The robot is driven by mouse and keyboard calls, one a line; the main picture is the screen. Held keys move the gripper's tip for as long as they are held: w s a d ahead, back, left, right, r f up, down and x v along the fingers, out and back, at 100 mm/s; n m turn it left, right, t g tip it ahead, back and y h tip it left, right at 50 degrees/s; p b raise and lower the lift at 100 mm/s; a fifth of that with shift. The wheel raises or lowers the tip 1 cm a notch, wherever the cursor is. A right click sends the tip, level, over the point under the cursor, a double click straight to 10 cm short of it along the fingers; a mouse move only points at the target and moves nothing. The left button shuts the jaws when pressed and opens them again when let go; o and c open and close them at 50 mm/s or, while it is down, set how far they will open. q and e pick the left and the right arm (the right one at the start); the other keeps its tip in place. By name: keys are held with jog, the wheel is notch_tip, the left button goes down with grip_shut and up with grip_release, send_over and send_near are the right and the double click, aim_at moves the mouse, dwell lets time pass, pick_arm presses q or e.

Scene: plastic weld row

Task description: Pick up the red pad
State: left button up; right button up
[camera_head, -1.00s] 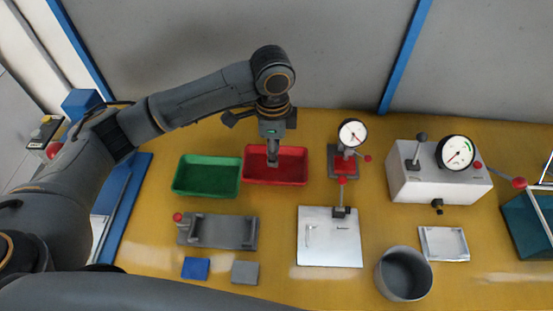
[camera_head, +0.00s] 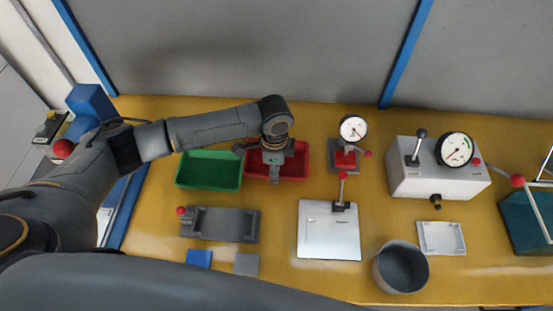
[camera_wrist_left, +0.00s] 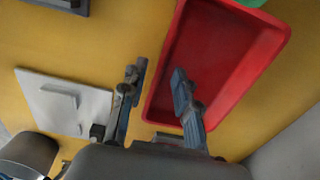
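My left gripper (camera_head: 273,172) hangs over the red tray (camera_head: 298,160) at the back of the bench. In the left wrist view the left gripper (camera_wrist_left: 157,82) is open and empty, its two fingers apart, with one over the near part of the red tray (camera_wrist_left: 212,62). The visible inside of that tray looks bare. No loose red pad shows clearly; a flat red piece (camera_head: 345,159) sits at the foot of the small dial gauge stand (camera_head: 353,128), and I cannot tell whether it is a pad. My right gripper is out of view.
A green tray (camera_head: 208,170) stands left of the red one. In front are a grey fixture (camera_head: 222,225), a blue pad (camera_head: 199,257) and a grey pad (camera_head: 246,264). A white plate (camera_head: 328,235), a round pot (camera_head: 400,268) and a white gauge box (camera_head: 437,179) stand to the right.

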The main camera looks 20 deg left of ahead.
pick_arm(q)
jog(key=shift+w+f, duration=0.1)
jog(key=shift+f, duration=0.8)
grip_shut()
jog(key=shift+r, duration=0.15)
jog(key=shift+r+b, duration=0.3)
jog(key=shift+r, duration=0.2)
jog(key=s+d+r+b, duration=0.2)
jog(key=s+d+r, duration=0.3)
jog(key=s+r, duration=0.7)
jog(key=shift+s+d, duration=0.15)
jog(key=shift+s, duration=0.35)
